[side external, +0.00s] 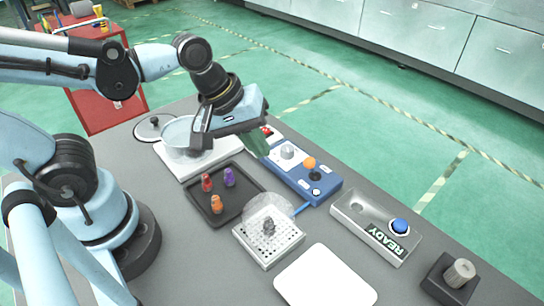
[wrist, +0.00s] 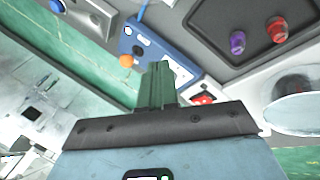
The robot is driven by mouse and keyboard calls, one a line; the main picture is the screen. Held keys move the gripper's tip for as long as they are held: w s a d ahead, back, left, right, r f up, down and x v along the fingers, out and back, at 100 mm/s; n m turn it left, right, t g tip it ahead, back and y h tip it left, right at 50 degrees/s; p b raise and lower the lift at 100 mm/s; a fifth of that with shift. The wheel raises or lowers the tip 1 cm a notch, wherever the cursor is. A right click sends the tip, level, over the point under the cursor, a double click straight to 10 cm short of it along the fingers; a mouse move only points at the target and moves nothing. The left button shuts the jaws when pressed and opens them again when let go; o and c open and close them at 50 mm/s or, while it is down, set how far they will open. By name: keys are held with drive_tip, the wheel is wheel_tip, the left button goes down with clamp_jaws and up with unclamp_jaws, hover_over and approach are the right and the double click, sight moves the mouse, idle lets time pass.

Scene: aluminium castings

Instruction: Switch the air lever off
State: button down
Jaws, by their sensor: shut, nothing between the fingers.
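A blue control box (side external: 325,188) stands at the table's far edge, with an orange ball knob (side external: 309,162) on its top that looks like the air lever. Which way the lever is tilted I cannot tell. In the wrist view the orange ball (wrist: 126,61) shows just left of my fingers, beside the blue box (wrist: 150,42). My gripper (side external: 258,148) is shut and empty, its green fingers pointing down near the left end of the box. The shut fingers (wrist: 160,75) also show in the wrist view, apart from the ball, and hide part of the box.
A black tray (side external: 213,217) holds red, purple and orange pieces. A perforated white block (side external: 290,240) carries a grey casting under a clear dome. A glass pot (side external: 180,135) stands at the left; a READY panel (side external: 375,245) with a blue button is at the right.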

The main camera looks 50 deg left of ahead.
sight(312, 168)
drive_tip(key=shift+x, duration=2.7)
drive_tip(key=shift+w+d+r, duration=0.15)
drive_tip(key=shift+w+d, duration=0.4)
drive_tip(key=shift+w, duration=0.3)
drive_tip(key=shift+w+d+r, duration=0.1)
drive_tip(key=shift+w+d, duration=0.4)
drive_tip(key=shift+w, duration=0.3)
drive_tip(key=shift+w+r+g, duration=0.25)
drive_tip(key=shift+w+g, duration=0.15)
drive_tip(key=shift+g, duration=0.2)
drive_tip(key=shift+w+r+g, duration=0.3)
drive_tip(key=shift+w+g, duration=0.4)
drive_tip(key=shift+g, duration=0.15)
drive_tip(key=shift+w+r+g, duration=0.25)
drive_tip(key=shift+w+g, duration=0.45)
drive_tip(key=shift+g, duration=0.15)
drive_tip(key=shift+w+r, duration=0.1)
drive_tip(key=shift+w, duration=0.85)
drive_tip(key=shift+r, duration=0.1)
drive_tip(key=shift+r, duration=0.7)
drive_tip(key=shift+s, duration=0.1)
